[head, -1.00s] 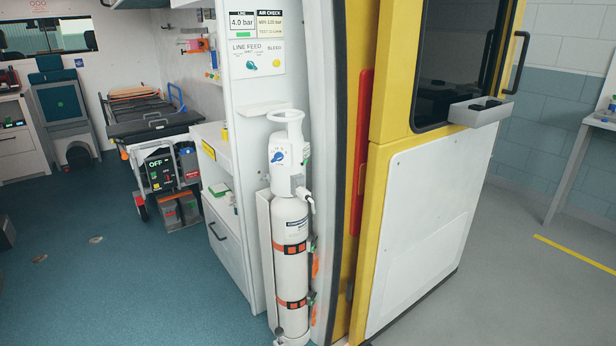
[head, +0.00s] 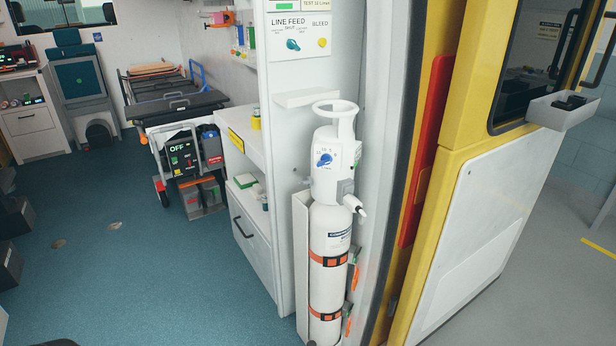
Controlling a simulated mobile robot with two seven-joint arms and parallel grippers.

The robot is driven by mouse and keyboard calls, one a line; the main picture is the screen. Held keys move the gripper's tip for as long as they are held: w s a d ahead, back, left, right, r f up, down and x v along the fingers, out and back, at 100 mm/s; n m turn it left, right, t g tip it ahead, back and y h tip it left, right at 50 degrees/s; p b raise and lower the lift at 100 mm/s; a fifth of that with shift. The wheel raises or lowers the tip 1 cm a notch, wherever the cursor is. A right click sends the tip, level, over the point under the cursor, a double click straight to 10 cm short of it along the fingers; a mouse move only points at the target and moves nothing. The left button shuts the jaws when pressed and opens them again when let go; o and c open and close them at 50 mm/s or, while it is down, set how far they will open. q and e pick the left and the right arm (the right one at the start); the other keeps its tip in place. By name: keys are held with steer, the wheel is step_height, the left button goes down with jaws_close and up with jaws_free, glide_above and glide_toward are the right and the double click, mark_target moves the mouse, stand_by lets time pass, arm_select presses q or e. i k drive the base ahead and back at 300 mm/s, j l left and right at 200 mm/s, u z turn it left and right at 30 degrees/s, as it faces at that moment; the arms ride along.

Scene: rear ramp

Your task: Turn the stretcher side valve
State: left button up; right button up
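A stretcher (head: 170,103) stands inside the vehicle at the back left. Under it hangs a dark unit (head: 180,158) with a display that reads OFF. A white gas cylinder (head: 328,240) stands upright, strapped near the door, with a blue knob (head: 325,159) on its white head. Above it, a panel (head: 300,37) marked LINE FEED and BLEED carries a teal knob (head: 292,44) and a yellow button (head: 322,42). I cannot tell which of these is the stretcher side valve. Neither of my grippers is in view.
A white cabinet (head: 253,220) stands left of the cylinder. A small shelf (head: 306,97) juts out above it. The yellow door (head: 480,190) with a tray (head: 562,110) is on the right. The blue-green floor (head: 150,280) at left is largely clear.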

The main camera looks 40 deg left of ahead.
mark_target(309, 180)
steer(key=i+j, duration=0.15)
steer(key=j, duration=0.2)
steer(key=i+j, duration=0.1)
steer(key=j, duration=0.2)
steer(key=i+j+z, duration=0.1)
steer(key=j, duration=0.25)
steer(key=i+j, duration=0.2)
steer(key=j, duration=0.15)
